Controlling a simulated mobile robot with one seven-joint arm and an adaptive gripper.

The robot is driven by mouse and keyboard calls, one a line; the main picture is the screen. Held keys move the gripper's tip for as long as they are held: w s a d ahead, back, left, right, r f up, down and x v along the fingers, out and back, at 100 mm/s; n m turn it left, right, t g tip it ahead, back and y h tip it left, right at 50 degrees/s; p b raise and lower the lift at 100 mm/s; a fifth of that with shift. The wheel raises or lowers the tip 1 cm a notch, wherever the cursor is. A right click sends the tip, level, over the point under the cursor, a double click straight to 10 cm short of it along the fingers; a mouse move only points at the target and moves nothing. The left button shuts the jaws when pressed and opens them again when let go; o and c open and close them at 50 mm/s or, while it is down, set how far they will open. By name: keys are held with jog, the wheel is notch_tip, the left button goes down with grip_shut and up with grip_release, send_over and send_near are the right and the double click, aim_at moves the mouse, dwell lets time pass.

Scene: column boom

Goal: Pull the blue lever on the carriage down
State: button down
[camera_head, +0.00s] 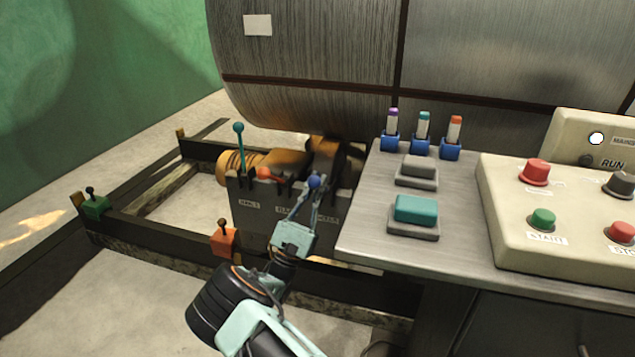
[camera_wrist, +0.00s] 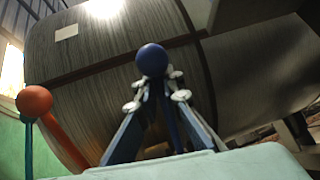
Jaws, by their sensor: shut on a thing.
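The blue lever (camera_head: 314,181) ends in a round blue knob and stands at the right end of the lever row on the carriage (camera_head: 265,215). My gripper (camera_head: 308,192) reaches it from below, with its fingers closed around the lever just under the knob. In the wrist view the blue knob (camera_wrist: 152,60) shows above the fingertips of my gripper (camera_wrist: 155,95), and the dark blue stem runs down between the fingers. The lower end of the stem is hidden by my gripper.
An orange-knobbed lever (camera_head: 264,173) and a teal-knobbed lever (camera_head: 239,128) stand left of the blue one. The metal desk (camera_head: 360,235) with a control box (camera_head: 560,215) is close on the right. A large metal cylinder (camera_head: 310,50) is behind. Dark rails (camera_head: 150,235) lie on the floor.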

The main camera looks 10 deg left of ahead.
jog(key=shift+f, duration=0.15)
jog(key=c, duration=2.1)
grip_release()
jog(key=v, duration=1.2)
jog(key=shift+s, duration=0.1)
